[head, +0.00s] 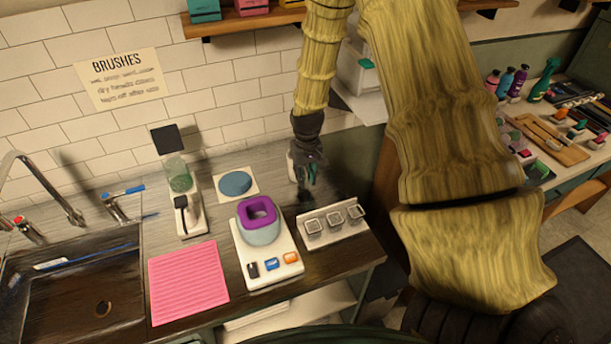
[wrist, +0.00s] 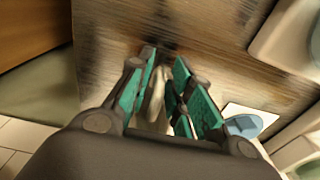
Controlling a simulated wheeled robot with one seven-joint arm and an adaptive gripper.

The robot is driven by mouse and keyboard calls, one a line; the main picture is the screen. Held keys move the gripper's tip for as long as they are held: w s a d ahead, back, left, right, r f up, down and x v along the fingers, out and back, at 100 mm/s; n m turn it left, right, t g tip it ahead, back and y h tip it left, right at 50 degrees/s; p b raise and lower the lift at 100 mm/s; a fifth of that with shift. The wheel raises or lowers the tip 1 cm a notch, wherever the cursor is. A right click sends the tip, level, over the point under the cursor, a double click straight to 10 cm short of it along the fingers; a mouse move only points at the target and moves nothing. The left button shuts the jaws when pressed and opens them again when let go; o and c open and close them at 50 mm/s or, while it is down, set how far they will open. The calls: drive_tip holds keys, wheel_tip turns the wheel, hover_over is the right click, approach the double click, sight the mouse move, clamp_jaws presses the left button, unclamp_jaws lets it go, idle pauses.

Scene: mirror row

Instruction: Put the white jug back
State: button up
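My gripper (head: 307,178) hangs low over the back right of the counter, pointing down. Its teal-padded fingers also show in the wrist view (wrist: 165,85), standing apart. A narrow white piece (wrist: 154,100) lies between them with some space around it. A small white thing (head: 291,165) shows just left of my gripper in the head view, mostly hidden by it. It may be the white jug, but its shape cannot be made out. I cannot tell whether the fingers touch it.
A white device with a purple-rimmed cup (head: 262,235) and a white three-square holder (head: 332,226) stand in front. A blue disc on a card (head: 235,184), a white device with a green glass (head: 186,205), a pink mat (head: 188,281) and the sink (head: 85,290) lie left.

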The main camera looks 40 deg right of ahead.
drive_tip(key=shift+r, duration=0.15)
drive_tip(key=shift+s+r+b, duration=0.15)
drive_tip(key=shift+r+b, duration=0.85)
drive_tip(key=shift+r, duration=2)
drive_tip(key=shift+s+r+b, duration=0.1)
drive_tip(key=shift+r+b, duration=0.85)
drive_tip(key=shift+r, duration=2)
